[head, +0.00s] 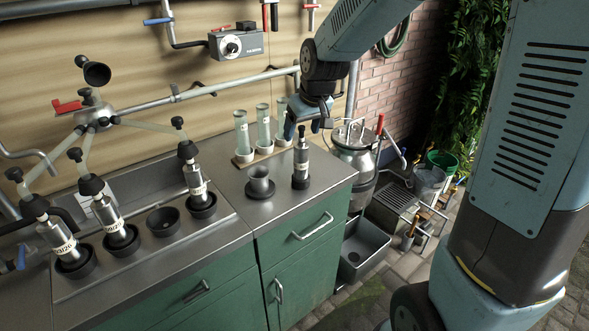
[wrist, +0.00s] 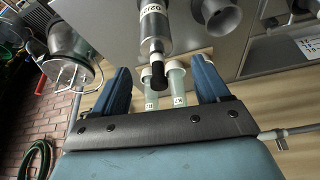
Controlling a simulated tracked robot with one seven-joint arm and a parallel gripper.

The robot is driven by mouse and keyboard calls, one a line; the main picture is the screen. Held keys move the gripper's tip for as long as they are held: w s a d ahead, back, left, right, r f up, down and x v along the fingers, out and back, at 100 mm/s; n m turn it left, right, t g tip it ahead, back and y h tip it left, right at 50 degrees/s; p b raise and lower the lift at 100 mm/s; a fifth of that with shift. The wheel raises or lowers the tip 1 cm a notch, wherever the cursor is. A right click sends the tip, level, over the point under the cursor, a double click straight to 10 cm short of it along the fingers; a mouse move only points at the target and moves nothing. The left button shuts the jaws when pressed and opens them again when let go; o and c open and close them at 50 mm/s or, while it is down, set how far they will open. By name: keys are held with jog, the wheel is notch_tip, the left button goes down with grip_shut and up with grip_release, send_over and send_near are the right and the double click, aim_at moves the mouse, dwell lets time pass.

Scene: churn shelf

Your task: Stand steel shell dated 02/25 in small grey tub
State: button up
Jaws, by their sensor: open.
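A steel shell (head: 302,157) with a dark top and a white label stands upright in a black cup near the counter's right end. In the wrist view its label (wrist: 154,9) seems to start with 02, but the rest is unclear. Other labelled steel shells stand in black cups at left: one at the front left (head: 60,243), one beside it (head: 112,222) and one farther back (head: 197,183). The small grey tub (head: 363,250) appears empty on the ground beside the green cabinet. My gripper (head: 303,125) is open above the right-hand shell, whose dark top shows between the blue fingers (wrist: 160,65).
A grey flared cup (head: 260,183) stands left of the right-hand shell. Several glass tubes (head: 263,127) stand in a rack behind. A milk can (head: 355,150) is right of the counter. An empty black cup (head: 163,221) sits among the shells.

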aim_at(302, 142)
jog(key=f, duration=0.4)
jog(key=shift+w+f, duration=0.1)
jog(key=shift+w, duration=0.15)
jog(key=shift+w+a+f, duration=0.1)
jog(key=shift+w+f, duration=0.1)
jog(key=shift+f, duration=0.25)
grip_shut()
dwell(0.3)
